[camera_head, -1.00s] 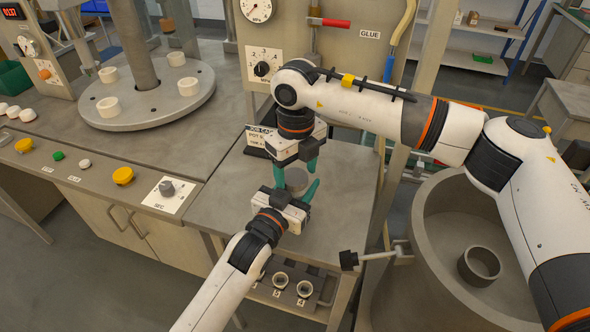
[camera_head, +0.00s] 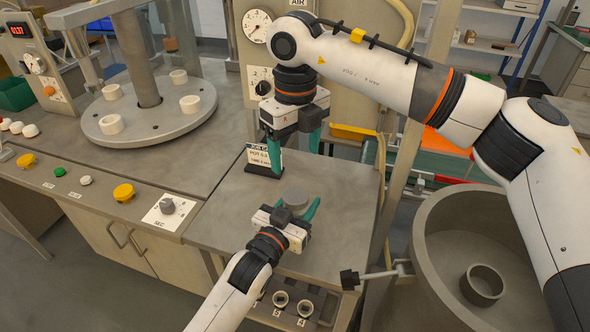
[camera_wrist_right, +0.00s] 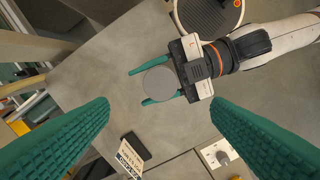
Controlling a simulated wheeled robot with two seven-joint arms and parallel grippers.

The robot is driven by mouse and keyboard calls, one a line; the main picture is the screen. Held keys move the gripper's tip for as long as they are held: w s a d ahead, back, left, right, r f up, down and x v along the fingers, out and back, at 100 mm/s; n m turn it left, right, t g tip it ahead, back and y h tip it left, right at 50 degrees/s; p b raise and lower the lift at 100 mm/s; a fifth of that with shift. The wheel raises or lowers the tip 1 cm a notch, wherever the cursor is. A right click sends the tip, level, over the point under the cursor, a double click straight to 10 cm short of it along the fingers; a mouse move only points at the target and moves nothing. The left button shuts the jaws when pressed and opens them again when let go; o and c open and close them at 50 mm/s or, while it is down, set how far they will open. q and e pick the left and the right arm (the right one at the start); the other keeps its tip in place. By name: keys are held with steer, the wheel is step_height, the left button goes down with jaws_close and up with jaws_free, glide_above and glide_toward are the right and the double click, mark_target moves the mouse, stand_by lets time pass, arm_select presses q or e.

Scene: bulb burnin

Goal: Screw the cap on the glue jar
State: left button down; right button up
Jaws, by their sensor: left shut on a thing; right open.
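The glue jar (camera_head: 297,202) shows as a short grey cylinder over the bench, with a flat grey round top, seemingly the cap (camera_wrist_right: 160,83). I cannot tell from here how tightly the cap sits. My left gripper (camera_head: 298,212) is shut around the jar's sides, its teal fingers on either side; it also shows in the right wrist view (camera_wrist_right: 153,87). My right gripper (camera_head: 295,158) is open and empty, above and behind the jar and apart from it. Its two teal fingers are wide apart in the right wrist view (camera_wrist_right: 160,108).
A small job card (camera_head: 262,160) stands on the bench (camera_head: 225,215) behind the jar. A round turntable (camera_head: 150,125) with white rings is at the left. A dial panel (camera_head: 258,75) stands behind. A large grey drum (camera_head: 430,285) is at the right. Bare bench surrounds the jar.

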steer(key=shift+r, duration=0.85)
arm_select(q)
steer(key=c, duration=0.6)
jaws_free()
arm_select(e)
steer(key=shift+w, duration=0.1)
arm_select(q)
steer(key=shift+o, duration=0.2)
steer(key=v, duration=1.2)
steer(key=shift+b, duration=0.45)
arm_select(e)
steer(key=shift+f, duration=0.5)
